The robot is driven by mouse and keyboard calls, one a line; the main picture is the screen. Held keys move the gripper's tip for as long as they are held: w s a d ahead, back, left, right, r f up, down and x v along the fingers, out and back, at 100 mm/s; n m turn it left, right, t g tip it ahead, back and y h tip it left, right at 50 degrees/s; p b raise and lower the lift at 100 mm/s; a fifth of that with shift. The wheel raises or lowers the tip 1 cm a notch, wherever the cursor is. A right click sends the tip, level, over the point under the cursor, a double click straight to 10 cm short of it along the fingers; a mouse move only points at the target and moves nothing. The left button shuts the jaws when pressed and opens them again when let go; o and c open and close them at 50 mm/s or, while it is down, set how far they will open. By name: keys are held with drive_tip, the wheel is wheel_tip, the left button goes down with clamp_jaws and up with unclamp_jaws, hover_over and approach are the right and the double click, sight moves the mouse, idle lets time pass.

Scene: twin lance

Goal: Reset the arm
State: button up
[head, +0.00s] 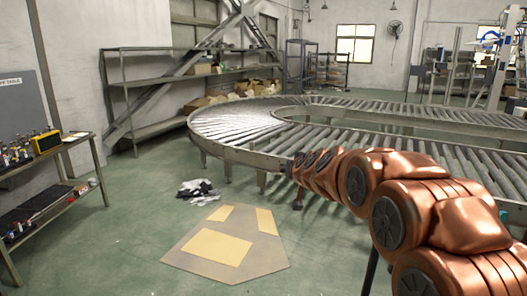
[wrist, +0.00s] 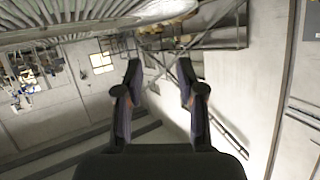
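My copper-coloured arm (head: 405,205) reaches in from the lower right of the head view, stretched out toward the conveyor. Its far end shows near the conveyor's edge, with a small dark gripper (head: 298,200) hanging below it. In the wrist view my gripper (wrist: 160,75) has its two dark fingers well apart, with nothing between them. The wrist view is tilted and shows the wall, the shelf and the conveyor's underside beyond the fingers.
A curved roller conveyor (head: 235,150) fills the middle and right. A workbench (head: 80,150) with tools stands at the left. A flat cardboard sheet (head: 185,262) and a crumpled cloth (head: 197,189) lie on the green floor. A metal shelf (head: 120,90) stands at the back wall.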

drive_tip(key=s+d+f+g, duration=0.3)
drive_tip(key=s+f+g, duration=0.2)
drive_tip(key=s, duration=1.3)
drive_tip(key=s+d+f+g+h, duration=0.1)
drive_tip(key=s+d+f+g, duration=0.2)
drive_tip(key=s, duration=1.6)
drive_tip(key=s+d+f+g+h+p, duration=0.1)
drive_tip(key=s+d+f+g, duration=0.3)
drive_tip(key=s, duration=1.5)
wheel_tip(320, 180, down, 4)
drive_tip(key=g, duration=0.3)
drive_tip(key=shift+s, duration=0.25)
